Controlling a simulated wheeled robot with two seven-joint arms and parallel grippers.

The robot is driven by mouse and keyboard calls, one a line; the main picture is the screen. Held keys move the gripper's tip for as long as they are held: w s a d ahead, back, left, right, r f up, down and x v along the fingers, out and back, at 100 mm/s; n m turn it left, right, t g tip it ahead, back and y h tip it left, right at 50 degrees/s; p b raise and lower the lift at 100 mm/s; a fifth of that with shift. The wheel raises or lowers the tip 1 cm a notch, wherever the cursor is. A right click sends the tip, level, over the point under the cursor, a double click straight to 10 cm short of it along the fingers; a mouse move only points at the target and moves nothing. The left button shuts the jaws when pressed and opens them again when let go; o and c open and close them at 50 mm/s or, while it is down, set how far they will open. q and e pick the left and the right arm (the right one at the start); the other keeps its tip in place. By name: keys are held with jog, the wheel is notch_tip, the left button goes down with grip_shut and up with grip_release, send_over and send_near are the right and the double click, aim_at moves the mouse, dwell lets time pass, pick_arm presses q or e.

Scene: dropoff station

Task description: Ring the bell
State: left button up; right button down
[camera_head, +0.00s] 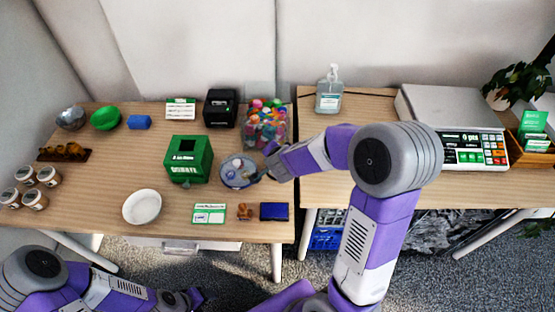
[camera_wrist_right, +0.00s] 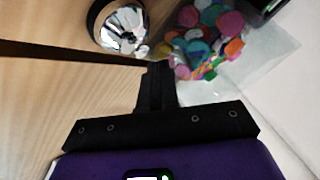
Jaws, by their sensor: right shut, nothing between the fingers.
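The bell (camera_head: 238,173) is a shiny round dome near the right end of the left table. In the right wrist view the bell (camera_wrist_right: 122,27) shows a chrome dome with a small button and a dark base. My right gripper (camera_head: 262,177) is shut and empty, just right of the bell. In the wrist view its fingertips (camera_wrist_right: 157,72) sit below and right of the bell; I cannot tell whether they touch it. My left gripper (camera_head: 188,297) is low at the front, off the table, and its jaws are too unclear to read.
A clear container of colourful pieces (camera_head: 265,127) stands behind the bell. A green box (camera_head: 188,160) is to its left. A white bowl (camera_head: 142,207), a stamp (camera_head: 244,212) and a blue pad (camera_head: 274,212) lie in front. A narrow gap separates the tables.

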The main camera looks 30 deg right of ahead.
jog(key=shift+f, duration=0.1)
dwell(0.7)
jog(key=shift+f, duration=0.35)
jog(key=shift+f+b, duration=0.5)
jog(key=shift+b, duration=0.1)
dwell(0.6)
jog(key=shift+r, duration=0.1)
jog(key=shift+r+p, duration=0.85)
jog(key=shift+p, duration=0.2)
notch_tip(320, 180, up, 5)
jog(key=p, duration=0.5)
dwell(0.6)
